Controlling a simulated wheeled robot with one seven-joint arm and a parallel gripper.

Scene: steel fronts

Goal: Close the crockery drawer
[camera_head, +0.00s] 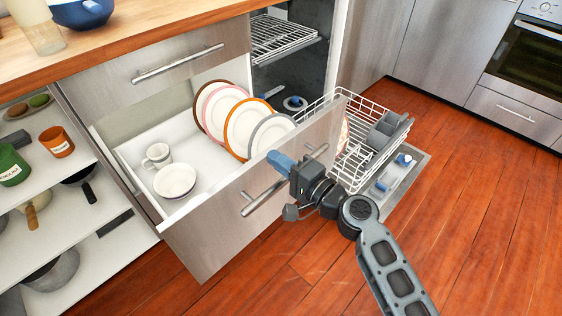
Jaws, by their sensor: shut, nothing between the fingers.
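The crockery drawer (215,235) is pulled out, with a steel front and white inside. It holds several upright plates (245,128), a white bowl (175,180) and a white mug (158,154). A bar handle (264,198) runs across its front.
The dishwasher stands open on the right, its lower rack (365,140) pulled out beside the drawer with a grey cutlery basket (388,130). Open shelves (60,225) with pans and jars are at left. A closed drawer (160,65) is above. Wooden floor (480,220) is clear at right.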

